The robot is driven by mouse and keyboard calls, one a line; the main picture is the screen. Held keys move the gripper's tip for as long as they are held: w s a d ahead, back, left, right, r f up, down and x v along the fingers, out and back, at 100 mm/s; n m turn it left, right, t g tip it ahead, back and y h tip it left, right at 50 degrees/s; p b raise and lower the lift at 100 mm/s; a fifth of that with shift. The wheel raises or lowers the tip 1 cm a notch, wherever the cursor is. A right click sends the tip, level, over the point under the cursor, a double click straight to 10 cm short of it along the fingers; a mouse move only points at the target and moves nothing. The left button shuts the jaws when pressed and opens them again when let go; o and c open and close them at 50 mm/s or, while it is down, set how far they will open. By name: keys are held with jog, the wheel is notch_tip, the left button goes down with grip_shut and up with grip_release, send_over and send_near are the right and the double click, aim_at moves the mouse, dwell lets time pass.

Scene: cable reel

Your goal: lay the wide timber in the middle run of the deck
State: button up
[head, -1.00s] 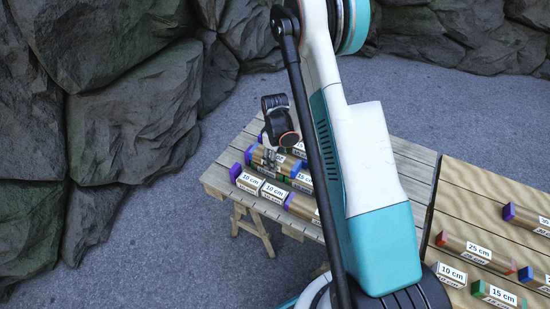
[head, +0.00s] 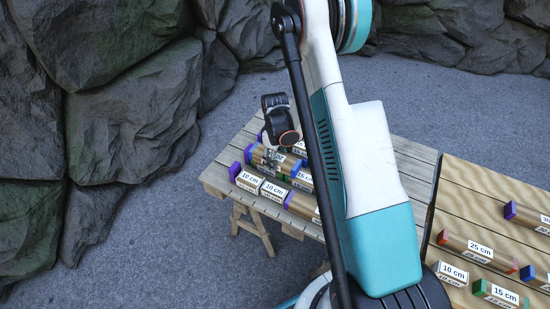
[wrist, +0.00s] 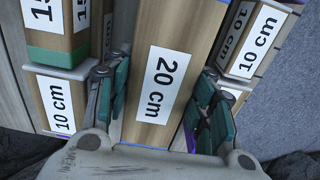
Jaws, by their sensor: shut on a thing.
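The wide timber (wrist: 160,85), labelled 20 cm, is between the teal fingers of my gripper (wrist: 163,78) in the wrist view. The fingers are shut on its two long sides. In the head view my gripper (head: 272,154) is over the far left part of the grey plank deck (head: 216,180), at a brown timber with a purple end. It sits between rows of other timbers. Whether the timber rests fully on the deck cannot be told. My arm hides much of the deck's right part.
Two 10 cm blocks (head: 272,189) lie along the deck's near edge. In the wrist view a green-ended 15 cm block (wrist: 55,52) and 10 cm blocks (wrist: 240,40) flank the timber closely. A second table (head: 460,205) at right holds several loose timbers. Rocks (head: 130,110) stand behind.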

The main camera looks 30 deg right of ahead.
jog(key=shift+f, duration=0.15)
jog(key=o, duration=1.3)
